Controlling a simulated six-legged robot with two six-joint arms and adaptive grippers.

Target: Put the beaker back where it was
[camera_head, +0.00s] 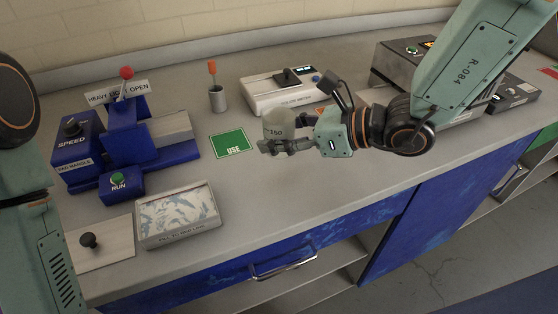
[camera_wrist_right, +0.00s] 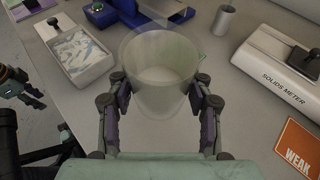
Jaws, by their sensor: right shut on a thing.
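A translucent beaker (camera_head: 278,124) marked 250 is held above the bench by my right gripper (camera_head: 283,146). In the right wrist view the beaker (camera_wrist_right: 160,75) sits upright between the two fingers of my right gripper (camera_wrist_right: 160,108), which are shut on its sides. The beaker is just right of a green mat (camera_head: 232,144) marked USE. An orange mat (camera_wrist_right: 298,148) marked WEAK lies at the lower right of the right wrist view.
A solids meter (camera_head: 262,98) stands behind the beaker, beside a metal cup (camera_head: 217,98) holding an orange-handled tool. A blue machine (camera_head: 130,140) with SPEED and RUN controls stands at the left. A tray (camera_head: 150,240) of blue-white material is at the front left. The front middle bench is clear.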

